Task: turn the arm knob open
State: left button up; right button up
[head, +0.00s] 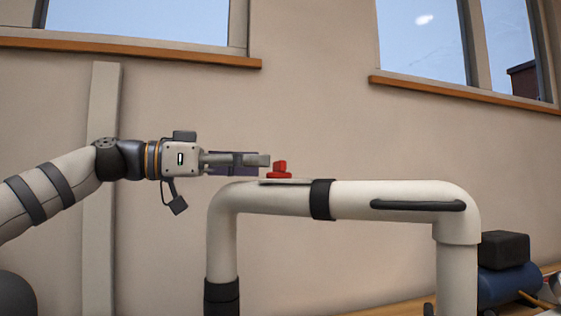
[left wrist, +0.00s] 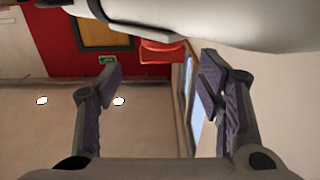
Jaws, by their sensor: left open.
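The red knob (head: 280,170) stands on top of the white pipe-shaped arm (head: 385,190), at its left end. My left gripper (head: 262,161) comes in level from the left, just above the pipe, with its fingertips short of the knob. In the left wrist view the gripper (left wrist: 160,80) is open with nothing between its fingers. The knob (left wrist: 163,52) shows there beyond the gap between the fingertips, apart from both. The pipe (left wrist: 220,20) crosses the top of that view. My right gripper is not in view.
The pipe has a black band (head: 321,199) and a dark handle (head: 418,205) right of the knob. A blue tank with a black box (head: 503,250) is at lower right. The wall and windows (head: 425,40) are behind. The space above the pipe is clear.

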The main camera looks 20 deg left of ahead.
aim_at(277, 162)
pick_arm(q)
jog(key=x, duration=0.5)
jog(key=shift+w, duration=0.25)
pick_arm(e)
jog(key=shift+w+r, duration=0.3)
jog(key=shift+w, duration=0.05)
pick_arm(q)
jog(key=shift+c, duration=0.3)
